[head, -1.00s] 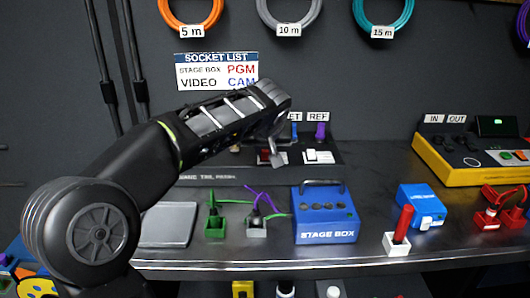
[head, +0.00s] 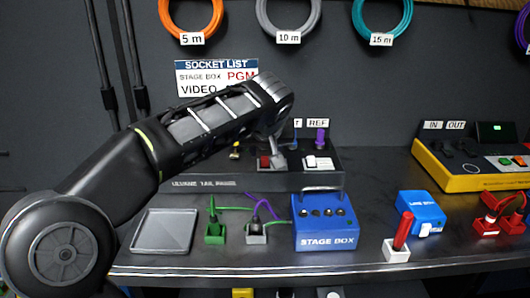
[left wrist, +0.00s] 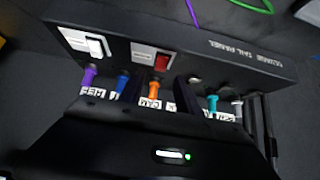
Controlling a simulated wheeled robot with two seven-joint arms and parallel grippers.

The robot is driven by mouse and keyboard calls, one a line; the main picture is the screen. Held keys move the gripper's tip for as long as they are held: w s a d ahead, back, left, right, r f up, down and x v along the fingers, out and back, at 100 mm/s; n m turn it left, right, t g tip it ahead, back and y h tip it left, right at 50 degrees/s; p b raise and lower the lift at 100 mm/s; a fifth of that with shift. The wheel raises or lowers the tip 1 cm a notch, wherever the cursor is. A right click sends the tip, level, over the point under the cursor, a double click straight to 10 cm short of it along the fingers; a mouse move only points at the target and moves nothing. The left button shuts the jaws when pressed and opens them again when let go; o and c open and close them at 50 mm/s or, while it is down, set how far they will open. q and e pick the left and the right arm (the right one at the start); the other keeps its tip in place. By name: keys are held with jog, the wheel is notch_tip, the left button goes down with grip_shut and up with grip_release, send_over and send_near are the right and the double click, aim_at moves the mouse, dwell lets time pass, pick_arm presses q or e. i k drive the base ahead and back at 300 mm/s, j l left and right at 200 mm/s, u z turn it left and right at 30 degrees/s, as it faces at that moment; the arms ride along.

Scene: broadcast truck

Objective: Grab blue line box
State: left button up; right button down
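The blue line box (head: 420,208) sits on the grey bench, right of centre, tilted slightly in the picture, with a white part at its lower front. My left gripper (head: 277,158) is well to the left of it, at the tail panel behind the blue stage box. In the left wrist view, the dark fingers of my left gripper (left wrist: 157,90) stand apart, with the orange plug (left wrist: 152,92) of the panel showing between them. I cannot tell whether they touch it. The line box does not show in that view. My right gripper is not in view.
The stage box (head: 325,222) stands left of the line box. A white block with a red handle (head: 402,232) is close in front of the line box. Red connectors (head: 488,225) and a yellow console (head: 450,170) are to the right. An empty grey tray (head: 165,232) lies left.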

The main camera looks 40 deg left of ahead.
aim_at(424, 209)
jog(key=k+l, duration=0.8)
jog(key=l, duration=0.1)
